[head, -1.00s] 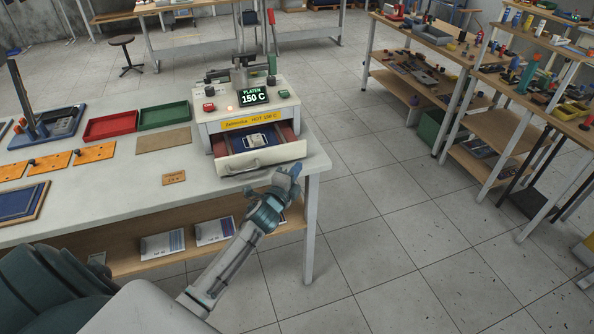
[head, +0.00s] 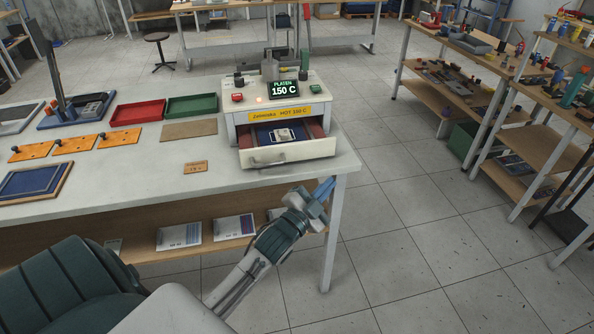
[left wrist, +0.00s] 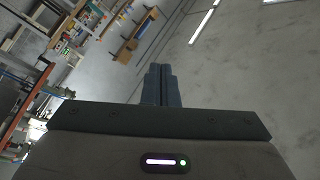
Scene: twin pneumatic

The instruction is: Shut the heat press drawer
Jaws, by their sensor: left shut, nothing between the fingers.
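The heat press (head: 275,108) is a white box with a display reading 150 C and a yellow hot-warning label, near the right end of the bench. Its drawer (head: 300,153) is pulled out toward me, with a white front, a small handle and red inner sides. A blue piece with a pale patch (head: 283,134) lies inside. My left gripper (head: 326,188) is shut and empty, in front of and below the drawer's right side, apart from it by the bench's front edge. Its closed fingers also show in the left wrist view (left wrist: 161,85). My right gripper is out of view.
The bench top (head: 120,178) holds a red tray (head: 138,113), a green tray (head: 191,105), orange plates (head: 75,144) and a blue framed board (head: 35,182). White packs (head: 180,235) lie on the shelf below. The floor (head: 420,220) right of the bench is clear up to the shelving.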

